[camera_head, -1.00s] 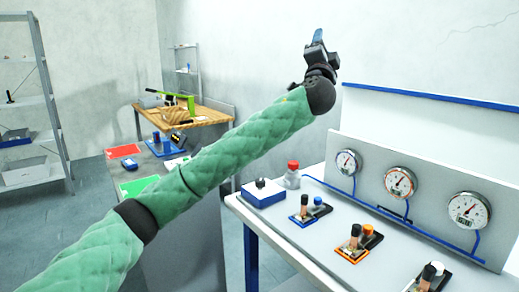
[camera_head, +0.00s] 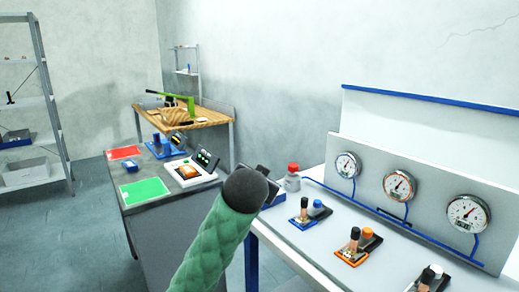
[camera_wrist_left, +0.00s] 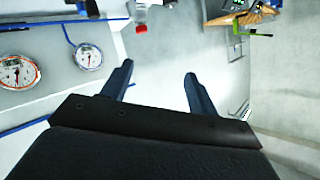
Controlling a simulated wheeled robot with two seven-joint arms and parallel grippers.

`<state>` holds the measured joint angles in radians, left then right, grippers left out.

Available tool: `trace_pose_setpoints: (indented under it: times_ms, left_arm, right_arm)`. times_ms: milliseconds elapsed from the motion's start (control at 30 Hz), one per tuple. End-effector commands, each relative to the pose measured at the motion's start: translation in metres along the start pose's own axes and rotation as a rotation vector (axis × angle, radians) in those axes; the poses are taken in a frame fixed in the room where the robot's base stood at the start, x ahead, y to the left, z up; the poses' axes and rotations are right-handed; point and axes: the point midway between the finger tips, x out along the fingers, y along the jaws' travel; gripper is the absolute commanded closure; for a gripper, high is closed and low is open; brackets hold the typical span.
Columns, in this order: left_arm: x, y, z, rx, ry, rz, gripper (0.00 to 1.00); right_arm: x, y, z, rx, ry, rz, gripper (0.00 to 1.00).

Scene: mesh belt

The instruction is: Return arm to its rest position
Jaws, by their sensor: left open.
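My left arm, in a green quilted sleeve, rises from the bottom of the head view. Its gripper (camera_head: 262,181) is mostly hidden behind the black wrist, in front of the left end of the gauge bench. In the left wrist view the two dark fingers of the gripper (camera_wrist_left: 160,85) are spread apart with nothing between them. My right gripper is in neither view.
The white bench (camera_head: 310,243) carries a red-capped bottle (camera_head: 292,180), small valve units and a panel with three gauges (camera_head: 398,184). To the left, a grey table has a red mat (camera_head: 124,152), a green mat (camera_head: 145,189) and devices. Shelves (camera_head: 33,174) stand far left.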

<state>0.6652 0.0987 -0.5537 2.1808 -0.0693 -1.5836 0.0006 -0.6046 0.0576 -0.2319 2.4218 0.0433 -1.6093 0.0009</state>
Motion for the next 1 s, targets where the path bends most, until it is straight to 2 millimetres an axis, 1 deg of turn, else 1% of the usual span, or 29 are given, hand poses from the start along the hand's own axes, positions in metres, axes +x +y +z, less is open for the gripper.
trace_pose_setpoints:
  times_ms: [33, 100, 567, 833, 967, 1000]
  left_arm:
    - [-0.003, 0.004, 0.018, -0.022, -0.022, 0.022, 0.41]
    - [-0.008, 0.008, 0.041, -0.051, -0.050, 0.051, 0.41]
    - [-0.045, 0.033, 0.183, -0.224, -0.202, 0.168, 0.41]
    - [-0.072, 0.050, 0.269, -0.306, -0.323, 0.191, 0.41]
    - [-0.087, 0.061, 0.312, -0.339, -0.392, 0.200, 0.41]
    - [-0.091, 0.065, 0.325, -0.348, -0.414, 0.203, 0.41]
  right_arm:
    - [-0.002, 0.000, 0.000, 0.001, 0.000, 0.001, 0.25]
    - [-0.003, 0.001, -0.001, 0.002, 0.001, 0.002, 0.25]
    - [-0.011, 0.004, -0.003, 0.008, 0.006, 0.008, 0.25]
    - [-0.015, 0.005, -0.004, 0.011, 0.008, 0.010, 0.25]
    - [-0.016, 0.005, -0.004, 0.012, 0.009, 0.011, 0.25]
    - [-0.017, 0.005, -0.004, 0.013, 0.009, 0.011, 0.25]
